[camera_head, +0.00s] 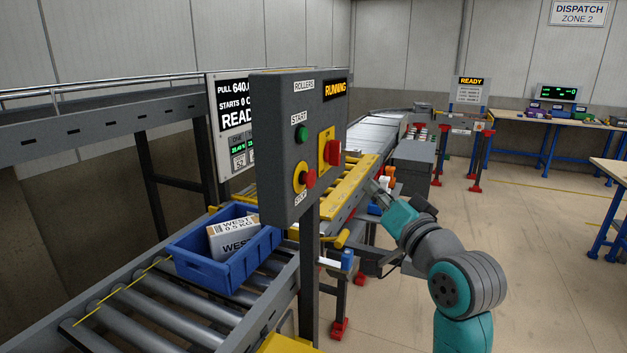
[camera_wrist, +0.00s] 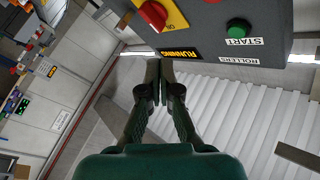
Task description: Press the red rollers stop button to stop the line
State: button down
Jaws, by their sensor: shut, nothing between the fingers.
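The grey rollers control panel (camera_head: 275,150) stands on a post left of my arm. Its red stop button (camera_head: 308,178) sits on a yellow round base at the lower part, above the STOP label. A green start button (camera_head: 302,132) is above it, and a red switch on a yellow plate (camera_head: 333,153) is to its right. The RUNNING sign (camera_head: 335,89) is lit. My gripper (camera_wrist: 160,66) is shut and empty, its tips below the upside-down panel (camera_wrist: 290,40) in the wrist view, near the sign and red switch (camera_wrist: 152,15).
A blue tote (camera_head: 215,278) with a white WEST carton (camera_head: 234,233) lies on the roller conveyor (camera_head: 160,320) behind and left of the panel post. A yellow-edged conveyor runs back behind the panel. The floor at right (camera_head: 540,270) is open.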

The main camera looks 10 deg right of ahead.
aim_at(316, 175)
jog(key=w+a, duration=0.5)
jog(key=a, duration=0.2)
dwell(0.6)
jog(key=shift+w+a, duration=0.15)
jog(key=shift+a, duration=0.05)
dwell(1.2)
jog(key=shift+w+a, duration=0.2)
jog(key=shift+a, duration=0.05)
jog(key=shift+w+a, duration=0.3)
jog(key=shift+a, duration=0.15)
dwell(0.9)
jog(key=shift+d, duration=0.15)
jog(key=shift+s+d, duration=0.55)
jog(key=shift+d, duration=0.05)
dwell(0.4)
jog(key=shift+s+d, duration=0.75)
jog(key=shift+d, duration=0.3)
jog(key=shift+s+d, duration=0.75)
jog(key=shift+d, duration=0.25)
